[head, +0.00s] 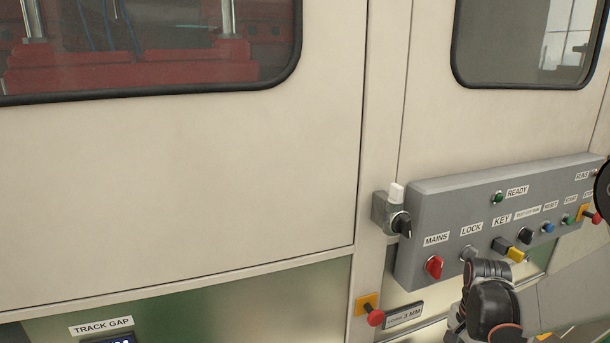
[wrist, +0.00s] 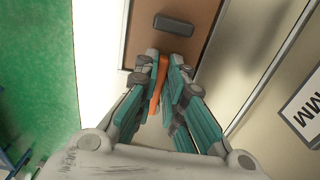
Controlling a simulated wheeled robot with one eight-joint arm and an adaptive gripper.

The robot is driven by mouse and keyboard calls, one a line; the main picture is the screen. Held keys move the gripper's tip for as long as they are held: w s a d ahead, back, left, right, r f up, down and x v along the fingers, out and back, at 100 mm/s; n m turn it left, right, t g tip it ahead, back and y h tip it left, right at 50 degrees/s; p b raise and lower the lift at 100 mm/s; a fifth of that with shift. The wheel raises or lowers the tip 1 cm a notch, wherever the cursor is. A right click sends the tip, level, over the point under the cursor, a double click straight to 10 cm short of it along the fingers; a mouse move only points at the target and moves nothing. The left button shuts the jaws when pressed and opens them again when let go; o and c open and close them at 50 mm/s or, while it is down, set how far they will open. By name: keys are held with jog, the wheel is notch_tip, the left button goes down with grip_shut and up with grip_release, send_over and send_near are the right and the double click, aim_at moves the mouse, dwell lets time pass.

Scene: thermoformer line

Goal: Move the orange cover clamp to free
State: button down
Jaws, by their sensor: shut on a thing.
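The orange cover clamp (wrist: 156,86) shows in the wrist view as a narrow orange bar between my fingers. My gripper (wrist: 162,66) is shut on it, with teal finger pads on both sides. The bar's far end lies near a brown panel (wrist: 196,52); how it is mounted is hidden by the fingers. In the head view I cannot make out the clamp. Part of my arm shows at the lower right there.
A dark grey block (wrist: 173,25) sits on the brown panel just beyond the fingertips. The grey control box (head: 440,207) with switches and buttons is close to my arm. A red button (head: 375,317) on a yellow plate sits lower left of it.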

dwell(0.3)
jog(key=n, duration=0.1)
jog(key=s+n, duration=0.1)
jog(key=n, duration=0.1)
jog(key=shift+s+d+n, duration=0.15)
jog(key=shift+d+n, duration=0.15)
jog(key=shift+d, duration=0.05)
jog(key=shift+s+d+n+b, duration=0.2)
jog(key=shift+s+d+n, duration=0.1)
jog(key=shift+n, duration=0.6)
jog(key=shift+s+d+n+b, duration=0.2)
jog(key=shift+d+n, duration=0.05)
jog(key=shift+n, duration=0.65)
jog(key=shift+s+d+n, duration=0.15)
jog(key=shift+d+n, duration=0.1)
jog(key=shift+n, duration=0.45)
jog(key=shift+s+d+n, duration=0.15)
jog(key=shift+d+n, duration=0.25)
jog(key=shift+n, duration=0.7)
